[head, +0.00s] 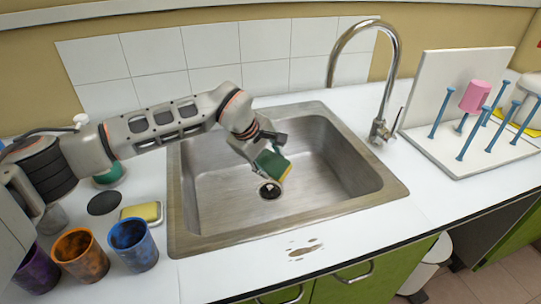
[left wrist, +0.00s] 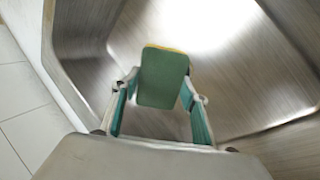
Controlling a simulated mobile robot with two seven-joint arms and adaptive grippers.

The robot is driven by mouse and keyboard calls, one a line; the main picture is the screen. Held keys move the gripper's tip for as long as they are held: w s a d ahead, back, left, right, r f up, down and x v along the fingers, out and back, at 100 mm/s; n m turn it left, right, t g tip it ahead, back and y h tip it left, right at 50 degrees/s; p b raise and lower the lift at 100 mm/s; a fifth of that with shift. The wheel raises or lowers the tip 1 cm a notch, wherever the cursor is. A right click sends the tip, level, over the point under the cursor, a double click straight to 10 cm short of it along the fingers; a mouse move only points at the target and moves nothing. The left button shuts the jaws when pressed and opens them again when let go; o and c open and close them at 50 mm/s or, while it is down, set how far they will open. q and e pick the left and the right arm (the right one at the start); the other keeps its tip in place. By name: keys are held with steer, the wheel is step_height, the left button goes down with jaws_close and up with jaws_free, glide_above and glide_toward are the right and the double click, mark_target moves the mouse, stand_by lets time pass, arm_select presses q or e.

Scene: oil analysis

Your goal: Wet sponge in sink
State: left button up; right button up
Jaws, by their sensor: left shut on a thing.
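A green and yellow sponge (head: 272,165) is held by my left gripper (head: 262,150) over the steel sink (head: 225,245). My left arm reaches in from the left, and the gripper points down into the basin. In the left wrist view the sponge (left wrist: 163,78) shows its green face between the two fingers of my left gripper (left wrist: 160,95), with a thin yellow edge at its top. The sponge is near the drain (head: 269,190). The chrome faucet (head: 392,75) stands behind the sink to the right, its spout apart from the sponge. My right gripper is not in view.
A soap bar on a dish (head: 141,212) and a blue cup (head: 133,244), an orange cup (head: 80,254) and a purple cup (head: 36,272) stand left of the sink. A drying rack (head: 450,150) with blue pegs and a pink cup (head: 474,97) is at right. A stain (head: 304,249) marks the front counter.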

arm_select(q)
steer(key=shift+f+b, duration=0.95)
steer(key=shift+f, duration=3.85)
steer(key=shift+r, duration=0.1)
